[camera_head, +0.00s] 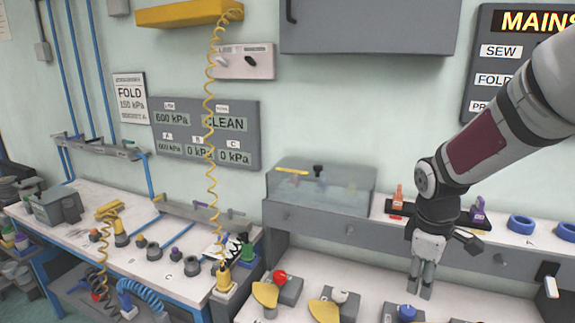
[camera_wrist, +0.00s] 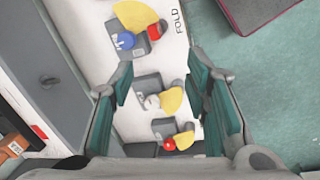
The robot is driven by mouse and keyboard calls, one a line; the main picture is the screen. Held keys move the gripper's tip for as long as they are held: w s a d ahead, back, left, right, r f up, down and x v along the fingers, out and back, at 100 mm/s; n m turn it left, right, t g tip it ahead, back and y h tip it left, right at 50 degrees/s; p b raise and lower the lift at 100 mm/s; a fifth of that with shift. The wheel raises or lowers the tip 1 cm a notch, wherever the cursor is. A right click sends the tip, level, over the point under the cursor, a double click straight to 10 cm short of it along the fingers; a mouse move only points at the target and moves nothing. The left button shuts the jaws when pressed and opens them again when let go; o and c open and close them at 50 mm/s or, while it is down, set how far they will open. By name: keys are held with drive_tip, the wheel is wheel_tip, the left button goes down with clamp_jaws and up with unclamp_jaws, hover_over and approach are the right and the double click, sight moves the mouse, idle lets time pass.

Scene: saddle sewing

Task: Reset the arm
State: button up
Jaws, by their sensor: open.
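My gripper (camera_head: 420,292) hangs from my arm at the right of the head view, pointing down above the white workbench (camera_head: 268,312). In the wrist view my gripper (camera_wrist: 165,95) shows its two green-grey fingers apart, with nothing held between them. Below the fingers, several small grey fixtures with yellow pads sit on the bench. One has a blue knob (camera_wrist: 125,41), one a white knob (camera_wrist: 152,102) and one a red knob (camera_wrist: 168,146). The fingers look apart from these fixtures.
A clear-lidded box (camera_head: 320,186) stands on the grey shelf behind. A yellow coiled hose (camera_head: 209,110) hangs over the left bench (camera_head: 75,236). Floor (camera_wrist: 275,85) shows beside the bench.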

drive_tip(key=s+a+r+m+t, duration=0.1)
drive_tip(key=s+a+r+m, duration=0.2)
drive_tip(key=s+r, duration=0.2)
drive_tip(key=s+a+r+m+t+y, duration=0.1)
drive_tip(key=s+a+r+m+t, duration=0.1)
drive_tip(key=s+r, duration=0.3)
drive_tip(key=s+a+r+m+t, duration=0.1)
drive_tip(key=s+a+r+m, duration=0.3)
drive_tip(key=s, duration=0.6)
drive_tip(key=shift+a+r+m+t, duration=0.3)
drive_tip(key=shift+a+r+m, duration=0.1)
drive_tip(key=shift+r, duration=0.05)
